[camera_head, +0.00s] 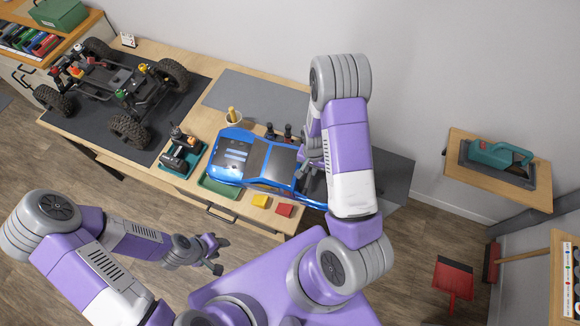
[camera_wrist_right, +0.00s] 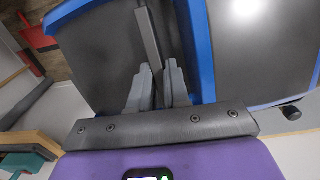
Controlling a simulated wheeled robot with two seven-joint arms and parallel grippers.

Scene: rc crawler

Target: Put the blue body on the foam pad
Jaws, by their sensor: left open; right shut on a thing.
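The blue body (camera_head: 228,160), a car shell with dark windows, is over the right half of the workbench in the head view. My right gripper (camera_head: 306,168) is at its right end, partly hidden by my arm. In the right wrist view the fingers (camera_wrist_right: 157,85) are closed around a thin grey bar between the blue edges of the body (camera_wrist_right: 203,50). Whether the body touches the bench is unclear. A flat grey pad (camera_head: 235,92), which looks like the foam pad, lies behind the body, partly covered. My left gripper (camera_head: 218,256) is open and empty, in front of the bench.
A wheeled chassis (camera_head: 115,85) stands on a dark mat (camera_head: 70,117) at left. A side shelf (camera_head: 470,145) is at right.

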